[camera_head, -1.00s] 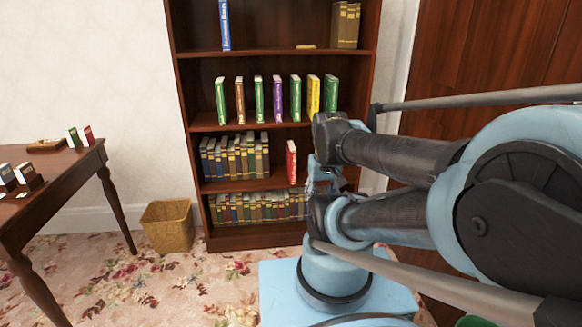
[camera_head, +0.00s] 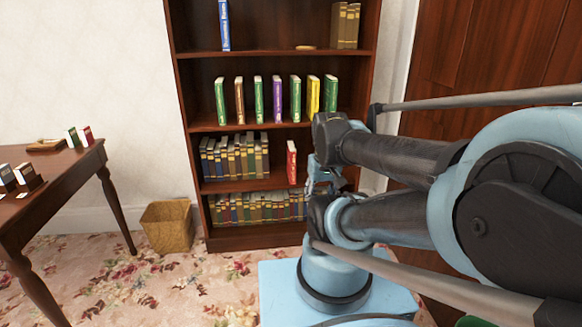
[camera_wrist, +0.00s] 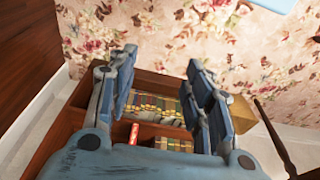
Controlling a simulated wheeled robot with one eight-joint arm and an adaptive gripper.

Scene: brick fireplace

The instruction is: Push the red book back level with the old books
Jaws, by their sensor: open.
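The red book (camera_head: 291,162) stands upright on the third shelf down, near the right end, apart from the row of old books (camera_head: 235,157) to its left. In the head view its front edge looks nearer the shelf front than theirs. My gripper (camera_head: 322,177) is in front of the shelf, just right of the red book; my arm partly hides it. In the wrist view, upside down, the open fingers of my gripper (camera_wrist: 165,95) frame the shelf, and the red book (camera_wrist: 134,133) shows between them. The fingers look empty.
The bookcase (camera_head: 250,242) holds coloured books above and more old books (camera_head: 255,208) below. A wicker basket (camera_head: 167,226) stands on the floor at its left. A wooden table (camera_head: 50,185) is at far left. Floor in front of the bookcase is mostly clear.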

